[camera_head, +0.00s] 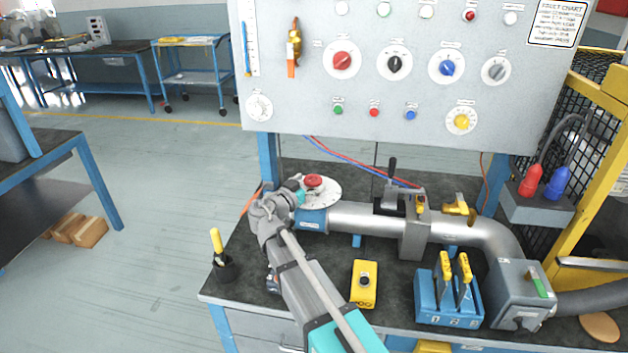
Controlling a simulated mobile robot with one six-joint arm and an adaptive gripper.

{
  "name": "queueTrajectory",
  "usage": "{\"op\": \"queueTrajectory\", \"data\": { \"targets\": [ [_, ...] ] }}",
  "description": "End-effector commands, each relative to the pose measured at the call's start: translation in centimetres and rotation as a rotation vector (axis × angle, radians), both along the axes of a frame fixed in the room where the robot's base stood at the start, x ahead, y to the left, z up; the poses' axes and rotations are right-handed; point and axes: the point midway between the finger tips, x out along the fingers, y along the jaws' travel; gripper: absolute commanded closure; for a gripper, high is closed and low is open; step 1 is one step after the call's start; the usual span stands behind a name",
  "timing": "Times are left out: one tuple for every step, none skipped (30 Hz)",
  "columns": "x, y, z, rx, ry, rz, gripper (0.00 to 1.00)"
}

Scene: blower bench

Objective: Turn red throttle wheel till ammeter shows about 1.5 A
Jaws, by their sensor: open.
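A small red wheel (314,181) sits on a round white disc (326,193) at the left end of the grey duct, towards the back of the bench. My gripper (298,189) is open, just left of the red wheel and close to it. Whether its fingers touch the wheel cannot be told. A round white gauge (259,107) is on the panel's lower left. It may be the ammeter, but its markings and needle are too small to read.
The grey duct (360,217) runs right from the wheel, with a black upright lever (392,174) on it. A yellow button box (364,283), a blue lever box (447,303) and a black cup (225,268) stand on the bench. The panel (300,118) rises behind.

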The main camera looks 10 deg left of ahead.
Motion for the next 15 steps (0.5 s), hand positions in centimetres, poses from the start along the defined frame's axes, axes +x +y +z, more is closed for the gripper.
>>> {"op": "queueTrajectory", "data": {
  "targets": [
    [0.56,-0.25,0.00,0.000,0.000,-0.001,0.00],
    [0.76,-0.37,0.00,0.000,0.000,-0.001,0.00],
    [0.98,-0.49,0.00,0.000,0.000,0.000,0.00],
    [1.10,-0.57,0.00,0.000,0.000,0.000,0.00],
    [1.21,-0.63,0.00,0.000,0.000,0.000,0.00],
    [1.32,-0.70,0.00,0.000,0.000,0.000,0.00],
    [1.38,-0.73,0.00,0.000,0.000,0.000,0.00],
    [1.42,-0.76,0.00,0.000,0.000,0.000,0.00],
    [1.46,-0.79,0.00,0.000,0.000,0.000,0.00],
    [1.47,-0.81,0.00,0.000,0.000,0.000,0.00],
    [1.47,-0.81,0.00,0.000,0.000,0.000,0.00],
    [1.47,-0.82,0.00,0.000,0.000,0.001,0.00],
    [1.47,-0.82,0.00,0.000,0.000,0.001,0.00],
    [1.46,-0.81,0.00,0.000,0.000,0.001,0.00],
    [1.46,-0.81,0.00,0.000,0.000,0.000,0.00]
  ]
}}
